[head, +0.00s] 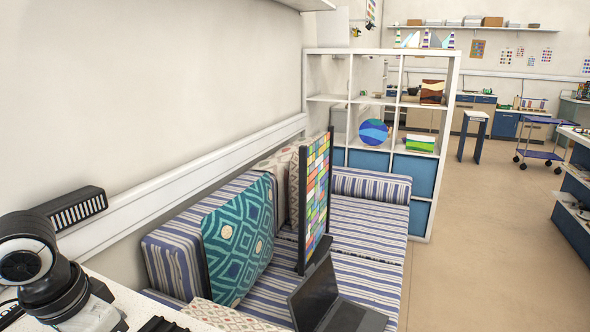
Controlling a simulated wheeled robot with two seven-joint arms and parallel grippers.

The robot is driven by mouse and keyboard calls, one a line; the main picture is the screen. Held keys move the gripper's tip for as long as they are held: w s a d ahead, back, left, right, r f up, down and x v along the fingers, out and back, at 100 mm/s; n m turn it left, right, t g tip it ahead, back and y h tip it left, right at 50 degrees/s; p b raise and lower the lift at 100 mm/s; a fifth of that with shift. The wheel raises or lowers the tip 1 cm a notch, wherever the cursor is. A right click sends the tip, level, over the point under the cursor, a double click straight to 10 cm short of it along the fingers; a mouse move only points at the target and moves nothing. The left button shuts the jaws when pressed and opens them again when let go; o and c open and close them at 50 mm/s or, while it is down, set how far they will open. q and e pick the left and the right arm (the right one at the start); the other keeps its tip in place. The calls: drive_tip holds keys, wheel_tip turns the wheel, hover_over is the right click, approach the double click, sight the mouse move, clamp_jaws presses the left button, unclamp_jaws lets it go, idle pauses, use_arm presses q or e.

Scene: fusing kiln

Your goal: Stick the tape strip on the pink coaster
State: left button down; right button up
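I do not see the pink coaster or the tape strip in the head view. Neither gripper shows clearly. A dark, rounded jointed part fills the lower left corner, with a small dark piece beside it at the bottom edge; I cannot make out any fingertips there.
A striped bench (365,249) runs along the left wall, with a teal patterned cushion (240,240), an upright multicoloured tile panel (316,190) and an open laptop (318,297). A white shelf unit (398,55) stands behind it. A blue cart (541,154) stands far right. The floor (480,255) at right is clear.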

use_arm(q)
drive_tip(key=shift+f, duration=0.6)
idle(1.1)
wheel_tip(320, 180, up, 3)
drive_tip(key=p, duration=0.3)
drive_tip(key=shift+p, duration=0.3)
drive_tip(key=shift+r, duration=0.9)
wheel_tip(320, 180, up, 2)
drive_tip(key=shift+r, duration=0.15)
